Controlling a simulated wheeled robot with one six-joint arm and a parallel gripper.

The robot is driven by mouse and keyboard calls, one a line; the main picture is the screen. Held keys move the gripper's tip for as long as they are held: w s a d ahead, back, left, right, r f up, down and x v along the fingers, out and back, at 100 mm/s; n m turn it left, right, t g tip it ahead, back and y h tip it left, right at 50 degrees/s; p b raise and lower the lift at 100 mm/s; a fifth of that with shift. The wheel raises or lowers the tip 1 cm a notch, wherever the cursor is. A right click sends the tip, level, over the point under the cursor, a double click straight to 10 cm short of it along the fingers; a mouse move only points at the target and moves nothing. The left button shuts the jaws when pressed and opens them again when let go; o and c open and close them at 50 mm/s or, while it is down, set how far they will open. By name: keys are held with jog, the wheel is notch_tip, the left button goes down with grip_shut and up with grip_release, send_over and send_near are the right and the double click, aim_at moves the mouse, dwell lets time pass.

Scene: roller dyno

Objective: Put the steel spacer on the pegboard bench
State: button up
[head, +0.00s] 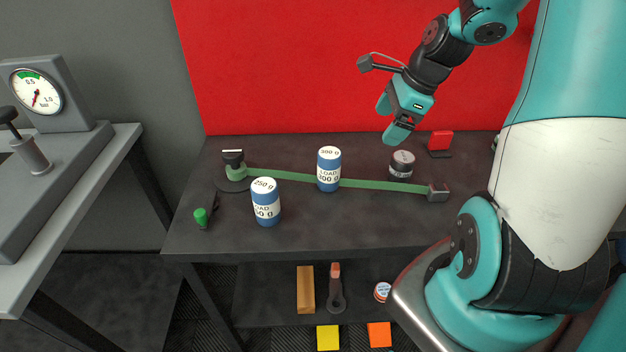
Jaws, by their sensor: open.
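My gripper (392,119) is open and empty. It hangs above the back right part of the dark table, with a visible gap above a short dark grey cylinder (402,166) with a pale band. That cylinder stands upright behind the green strap. It may be the steel spacer, but I cannot tell for sure. No pegboard is clearly visible, so I cannot tell which surface is the pegboard bench.
The dark table (310,235) holds two blue weights (266,203) (329,171), a green strap (385,185) ending at a grey block (438,193), a green-handled lever (201,217) and a red block (440,141). A gauge stand (50,130) is left. Several items lie below.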

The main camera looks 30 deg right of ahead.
jog(key=s+a+r+n+g+y, duration=0.1)
jog(key=a+r+n, duration=0.1)
jog(key=a+n, duration=0.5)
jog(key=a+r+n, duration=0.3)
jog(key=a+n, duration=0.2)
jog(key=a, duration=0.3)
jog(key=s+a+r+n+g, duration=0.2)
jog(key=s+a+r+n, duration=0.1)
jog(key=s+a+n, duration=1.1)
jog(key=a+n, duration=0.1)
jog(key=n, duration=0.4)
jog(key=shift+r+n+g+y, duration=0.25)
jog(key=shift+n+g+y, duration=0.05)
jog(key=shift+n+y, duration=0.1)
jog(key=shift+a, duration=0.1)
jog(key=shift+w+r+p, duration=0.1)
jog(key=shift+r+p, duration=0.6)
